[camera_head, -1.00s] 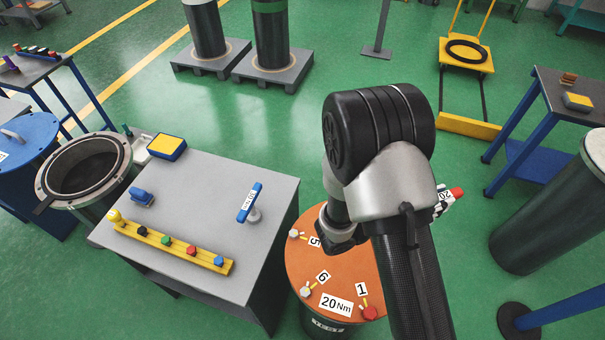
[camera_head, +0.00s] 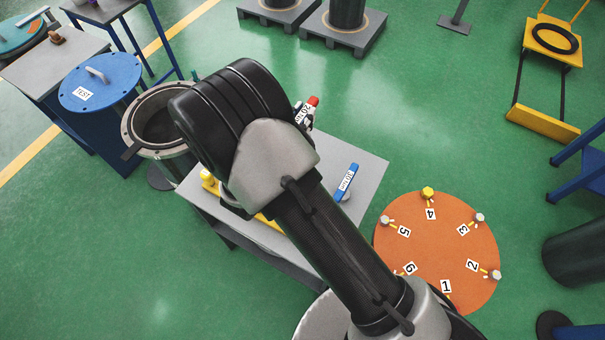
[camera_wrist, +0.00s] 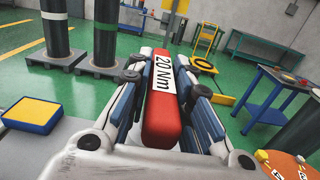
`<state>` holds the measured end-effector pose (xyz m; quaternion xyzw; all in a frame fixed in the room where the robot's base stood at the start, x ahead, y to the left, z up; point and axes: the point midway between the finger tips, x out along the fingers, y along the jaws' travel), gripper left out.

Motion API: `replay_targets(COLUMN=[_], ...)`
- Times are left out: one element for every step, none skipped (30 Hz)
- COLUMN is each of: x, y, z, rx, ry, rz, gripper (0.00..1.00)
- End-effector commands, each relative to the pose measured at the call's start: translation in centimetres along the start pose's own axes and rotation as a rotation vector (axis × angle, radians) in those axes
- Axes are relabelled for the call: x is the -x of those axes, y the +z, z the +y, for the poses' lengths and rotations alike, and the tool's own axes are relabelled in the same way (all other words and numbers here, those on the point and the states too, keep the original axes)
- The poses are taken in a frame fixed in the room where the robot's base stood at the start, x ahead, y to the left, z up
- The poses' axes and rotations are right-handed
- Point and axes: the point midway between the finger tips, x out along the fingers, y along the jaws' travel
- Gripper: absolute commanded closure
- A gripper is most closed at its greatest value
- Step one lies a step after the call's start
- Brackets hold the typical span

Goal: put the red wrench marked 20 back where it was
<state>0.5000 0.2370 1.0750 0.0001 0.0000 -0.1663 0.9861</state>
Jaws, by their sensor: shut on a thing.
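The red wrench marked 20 (camera_wrist: 160,118) lies lengthwise between the fingers of my gripper (camera_wrist: 165,100) in the wrist view, its white "20 Nm" label facing the camera. My gripper is shut on it. In the head view the red end of the wrench (camera_head: 314,101) shows past my arm, above the back of the grey table (camera_head: 372,172). A blue torque wrench (camera_head: 346,182) stands on that table's right part. A yellow rack (camera_head: 268,221) on the table is mostly hidden by my arm, so its slots cannot be seen.
An orange flange lid (camera_head: 437,245) with numbered bolts is right of the table. An open flanged cylinder (camera_head: 160,122) and a blue lid marked TEST (camera_head: 100,82) stand left. A yellow-and-blue box (camera_wrist: 32,112) sits low left in the wrist view.

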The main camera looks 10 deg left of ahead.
Motion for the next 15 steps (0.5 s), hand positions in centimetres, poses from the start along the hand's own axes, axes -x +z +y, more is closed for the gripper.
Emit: replay_targets(x=[0.0, 0.0, 0.0, 0.0, 0.0, 0.0, 0.0, 0.0, 0.0, 0.0, 0.0, 0.0, 0.0, 0.0, 0.0], y=[0.0, 0.0, 0.0, 0.0, 0.0, 0.0, -0.1, -0.3, -0.7, -1.1, -1.8, -2.7, -3.5, -4.3, -5.5], z=[0.1, 0.0, 0.0, 0.0, 0.0, 0.0, 0.0, 0.0, 0.0, 0.0, 0.0, 0.0, -0.1, -0.1, -0.1], rx=[-0.001, -0.001, -0.001, -0.001, -0.001, -0.001, -0.001, 0.000, 0.001, 0.001, 0.003, 0.003, 0.004, 0.004, 0.004], ry=[0.001, 0.000, 0.000, 0.000, 0.000, 0.000, 0.000, 0.000, -0.001, -0.001, -0.001, -0.001, -0.001, -0.001, -0.001], rz=[-0.001, -0.001, -0.001, -0.001, -0.001, -0.001, -0.001, -0.001, -0.001, -0.001, 0.000, 0.000, 0.000, 0.000, -0.001], gripper=[1.00, 1.00, 1.00, 1.00, 1.00, 1.00, 1.00, 1.00, 1.00, 1.00, 1.00, 1.00, 1.00, 1.00, 1.00])
